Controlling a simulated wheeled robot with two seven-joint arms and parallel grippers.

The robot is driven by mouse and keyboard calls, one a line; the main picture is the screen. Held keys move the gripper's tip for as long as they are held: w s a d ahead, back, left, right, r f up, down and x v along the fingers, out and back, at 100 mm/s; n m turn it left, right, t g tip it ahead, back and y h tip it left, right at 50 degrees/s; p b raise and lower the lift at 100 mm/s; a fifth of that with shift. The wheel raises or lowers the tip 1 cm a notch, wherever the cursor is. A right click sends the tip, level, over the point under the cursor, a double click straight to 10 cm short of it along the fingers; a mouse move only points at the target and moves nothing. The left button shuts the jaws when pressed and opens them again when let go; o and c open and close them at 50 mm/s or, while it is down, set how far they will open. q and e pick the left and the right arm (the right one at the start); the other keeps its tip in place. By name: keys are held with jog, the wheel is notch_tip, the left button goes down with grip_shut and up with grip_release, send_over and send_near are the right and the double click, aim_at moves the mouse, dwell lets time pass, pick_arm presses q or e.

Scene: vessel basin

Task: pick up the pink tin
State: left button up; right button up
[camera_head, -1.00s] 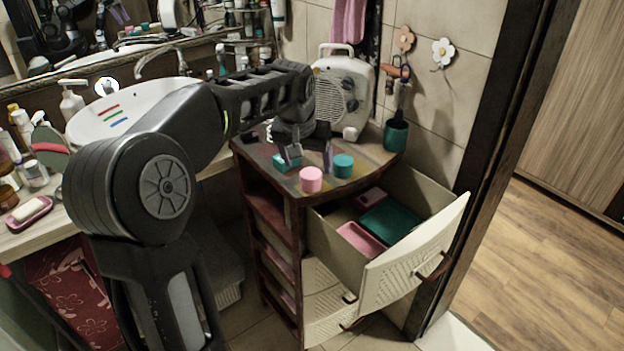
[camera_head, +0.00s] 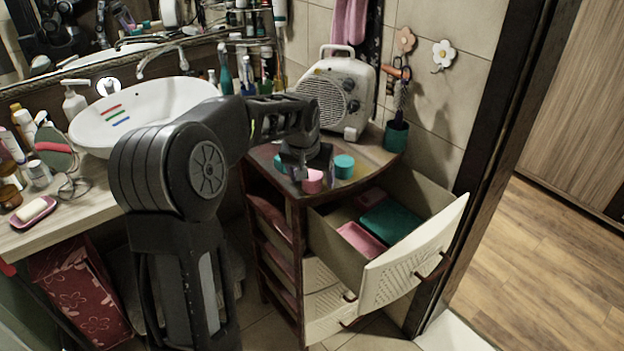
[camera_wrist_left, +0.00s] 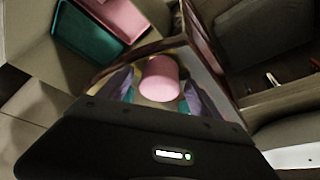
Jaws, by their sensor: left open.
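The pink tin (camera_head: 312,182) stands on top of the wooden cabinet (camera_head: 378,158), near its front edge. It also shows in the left wrist view (camera_wrist_left: 159,80). My left gripper (camera_head: 306,172) is open and pointed down at the tin. In the left wrist view its fingers (camera_wrist_left: 158,96) lie on both sides of the tin, with no clear contact visible. The arm's wrist partly covers the tin from above in the head view. My right gripper is not in view.
A teal tin (camera_head: 344,166) stands close to the right of the pink tin, another teal thing (camera_head: 281,162) to its left. A white heater (camera_head: 343,92) and a teal cup (camera_head: 396,136) stand behind. The open drawer (camera_head: 415,262) holds pink and teal boxes below.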

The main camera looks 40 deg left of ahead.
pick_arm(q)
jog(key=shift+c, duration=0.5)
jog(key=c, duration=1.3)
